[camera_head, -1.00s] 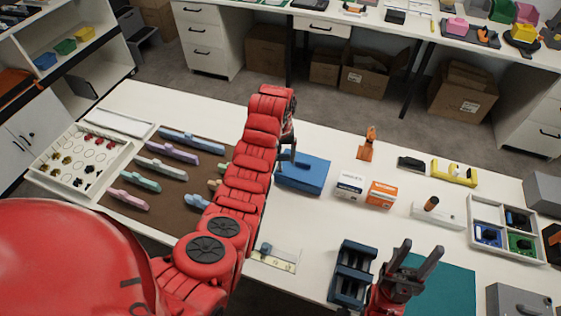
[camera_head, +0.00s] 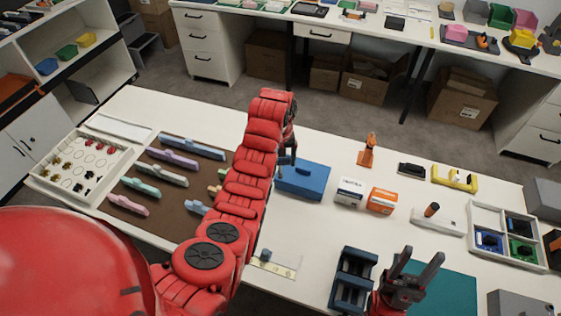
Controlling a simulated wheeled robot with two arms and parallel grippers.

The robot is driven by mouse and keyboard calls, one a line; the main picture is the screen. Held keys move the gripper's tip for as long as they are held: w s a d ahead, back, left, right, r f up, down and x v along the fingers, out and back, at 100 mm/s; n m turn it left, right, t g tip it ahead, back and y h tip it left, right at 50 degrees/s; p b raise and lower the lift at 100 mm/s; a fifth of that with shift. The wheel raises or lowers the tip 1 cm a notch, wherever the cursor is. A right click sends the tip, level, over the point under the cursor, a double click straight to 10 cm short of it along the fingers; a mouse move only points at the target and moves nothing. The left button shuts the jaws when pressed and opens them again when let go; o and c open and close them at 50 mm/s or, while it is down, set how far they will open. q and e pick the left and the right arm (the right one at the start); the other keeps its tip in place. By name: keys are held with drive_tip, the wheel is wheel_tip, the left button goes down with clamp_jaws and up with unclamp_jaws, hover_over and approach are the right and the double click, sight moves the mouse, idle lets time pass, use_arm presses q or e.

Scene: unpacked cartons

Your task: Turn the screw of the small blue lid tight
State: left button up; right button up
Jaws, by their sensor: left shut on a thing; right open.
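The blue box with its lid (camera_head: 308,183) stands on the white table near the middle. My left gripper (camera_head: 287,158) points down at the left end of the blue lid. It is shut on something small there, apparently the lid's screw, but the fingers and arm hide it. A small raised blue part shows on top of the lid to the right of the fingers. My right gripper (camera_head: 418,272) is open and empty, fingers up, near the table's front edge, apart from the box.
A white box (camera_head: 349,192) and an orange box (camera_head: 381,200) stand right of the blue box. A dark blue rack (camera_head: 352,280) is beside my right gripper. A brown mat (camera_head: 150,208) with several coloured tools lies left. An orange tool (camera_head: 367,150) stands behind.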

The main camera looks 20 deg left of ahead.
use_arm(q)
drive_tip(key=shift+r, duration=0.7)
drive_tip(key=shift+r+p, duration=1.2)
drive_tip(key=shift+p, duration=0.2)
